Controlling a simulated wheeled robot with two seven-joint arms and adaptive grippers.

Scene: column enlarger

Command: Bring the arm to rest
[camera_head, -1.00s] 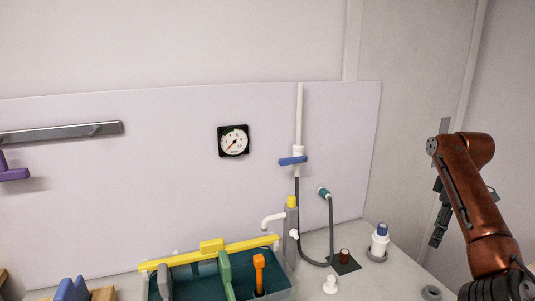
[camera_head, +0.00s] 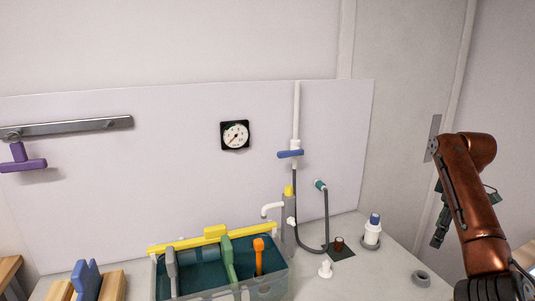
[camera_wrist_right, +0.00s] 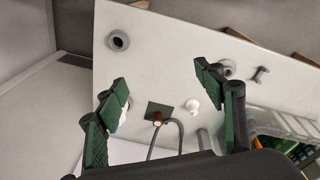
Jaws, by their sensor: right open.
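My right arm comes in at the right of the head view, copper-coloured and bent at the elbow. Its gripper (camera_head: 440,226) hangs down from the bend, partly hidden by the arm. In the right wrist view the two green-padded fingers (camera_wrist_right: 163,84) are wide apart with nothing held between them. Beyond them lies the bench top (camera_wrist_right: 165,55). My left gripper is in neither view.
A teal bin (camera_head: 215,291) with coloured tools stands at the front. A white bottle with a blue cap (camera_head: 372,230), a grey ring (camera_head: 421,278) and a white knob (camera_head: 325,269) stand on the bench. A gauge (camera_head: 235,135) and a blue-handled valve (camera_head: 290,154) are on the back panel.

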